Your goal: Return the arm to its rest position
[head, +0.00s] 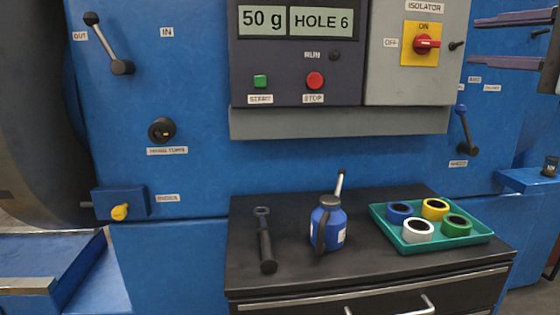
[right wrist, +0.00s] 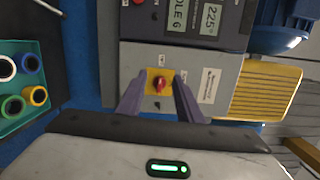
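My right gripper (head: 476,42) reaches in from the top right edge of the head view. Its two dark purple fingers are spread apart with nothing between them. In the right wrist view the same fingers (right wrist: 158,98) stand open in front of the grey isolator box. The red isolator switch (head: 427,44) on its yellow plate shows between the fingertips in the wrist view (right wrist: 159,85). In the head view the gripper is to the right of the switch, apart from it. My left gripper is in neither view.
A black-topped drawer cabinet (head: 290,276) carries a dark tool (head: 266,240), a blue bottle (head: 327,226) and a teal tray (head: 447,242) with several coloured rings. Levers stick out from the blue machine (head: 190,190) at upper left (head: 108,45) and right (head: 465,130).

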